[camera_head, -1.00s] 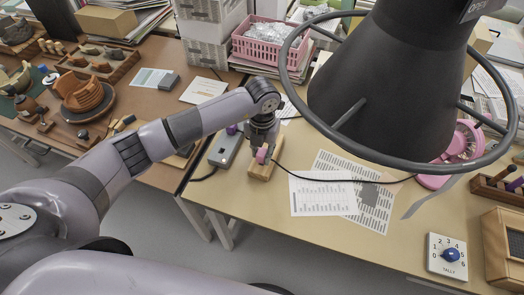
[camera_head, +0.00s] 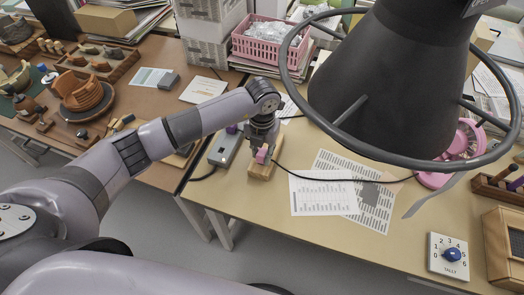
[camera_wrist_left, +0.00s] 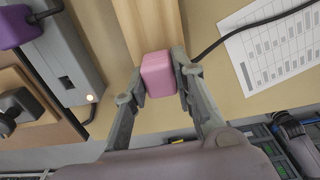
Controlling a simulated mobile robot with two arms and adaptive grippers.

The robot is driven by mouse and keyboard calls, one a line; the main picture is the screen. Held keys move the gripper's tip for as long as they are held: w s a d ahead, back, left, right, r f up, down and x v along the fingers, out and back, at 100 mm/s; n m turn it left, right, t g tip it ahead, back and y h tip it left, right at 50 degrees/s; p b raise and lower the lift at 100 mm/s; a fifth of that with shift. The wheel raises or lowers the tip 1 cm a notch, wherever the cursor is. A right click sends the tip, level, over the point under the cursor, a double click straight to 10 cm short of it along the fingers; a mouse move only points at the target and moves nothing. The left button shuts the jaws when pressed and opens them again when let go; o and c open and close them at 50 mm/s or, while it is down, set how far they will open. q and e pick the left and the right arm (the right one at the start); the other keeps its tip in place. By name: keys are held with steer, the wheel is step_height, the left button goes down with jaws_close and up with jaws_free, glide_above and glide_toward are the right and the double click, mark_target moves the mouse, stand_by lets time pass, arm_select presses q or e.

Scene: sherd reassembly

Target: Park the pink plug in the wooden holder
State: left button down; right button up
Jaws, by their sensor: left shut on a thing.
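The pink plug (camera_head: 262,155) is between the fingers of my left gripper (camera_head: 262,148), which is shut on it. The wrist view shows the plug (camera_wrist_left: 158,73) with a finger on each side. The wooden holder (camera_head: 260,172) is a pale block on the near table. It also shows in the left wrist view (camera_wrist_left: 152,28), directly behind the plug. The plug is at the holder; I cannot tell whether it is seated or held just above. My right gripper is not in view.
A grey box (camera_head: 224,150) with a purple plug (camera_wrist_left: 14,27) stands left of the holder. A black cable runs rightward past printed sheets (camera_head: 322,194). A large dark cone with a ring (camera_head: 392,164) hangs over the table. Its front middle is clear.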

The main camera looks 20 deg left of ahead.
arm_select(q)
steer(key=shift+f+b, duration=0.5)
steer(key=shift+f, duration=0.2)
stand_by(0.3)
steer(key=c, duration=1.2)
jaws_free()
steer(key=shift+r, duration=0.1)
steer(key=shift+c, duration=0.2)
steer(key=shift+o, duration=0.2)
steer(key=o, duration=0.4)
steer(key=shift+c, duration=0.2)
steer(key=shift+r, duration=0.1)
steer(key=shift+r+p, duration=2.8)
steer(key=shift+r, duration=1.1)
